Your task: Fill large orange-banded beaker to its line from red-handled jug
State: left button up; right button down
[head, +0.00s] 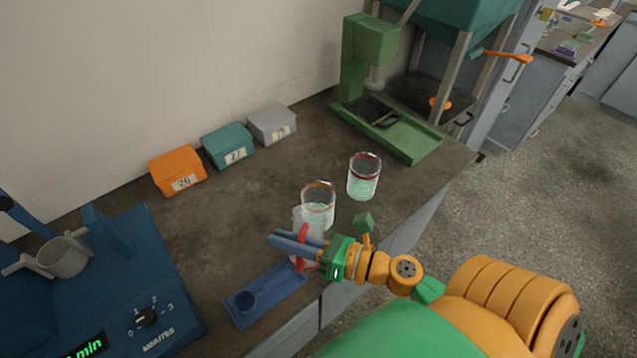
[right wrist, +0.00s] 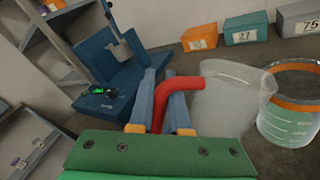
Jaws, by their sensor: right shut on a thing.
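My right gripper (head: 285,241) is shut on the red handle (head: 302,246) of the clear jug (head: 303,218). In the right wrist view the jug (right wrist: 225,98) leans toward the orange-banded beaker (right wrist: 290,112), with its rim close beside that beaker's rim. I cannot tell whether they touch or whether liquid is flowing. The orange-banded beaker (head: 318,206) stands upright on the bench just behind the jug and looks pale green inside; its exact level is unclear. The jug's contents are hard to make out. My left gripper is not in view.
A red-banded beaker (head: 364,180) with pale green contents stands to the right. A blue tray (head: 265,296) lies in front and a blue timer machine (head: 130,290) at left. Orange, teal and grey boxes (head: 272,126) line the wall. A green stand (head: 400,140) is behind.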

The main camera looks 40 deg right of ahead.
jog(key=shift+w+d+m+p, duration=0.3)
jog(key=shift+w+d+m, duration=0.35)
jog(key=shift+w+m, duration=0.05)
jog(key=shift+r, duration=0.15)
jog(key=shift+r+p, duration=0.2)
jog(key=shift+p, duration=0.1)
jog(key=shift+w+d+r, duration=0.1)
jog(key=shift+w+r, duration=0.05)
jog(key=shift+r, duration=0.05)
jog(key=shift+w+d+r+m+g+p, duration=0.2)
jog(key=shift+r+m+p, duration=0.15)
jog(key=shift+r+p, duration=0.25)
jog(key=shift+w+d+r+m+g+p, duration=0.1)
jog(key=shift+r+m+g+p, duration=0.1)
jog(key=shift+r+m+p, duration=0.4)
jog(key=shift+w+d+f+m, duration=0.3)
jog(key=shift+d+m, duration=0.05)
jog(key=shift+m, duration=0.1)
dwell(0.8)
jog(key=shift+w+d+r+m+g+p, duration=0.3)
jog(key=shift+r+m+p, duration=0.25)
jog(key=shift+p, duration=0.65)
dwell(0.7)
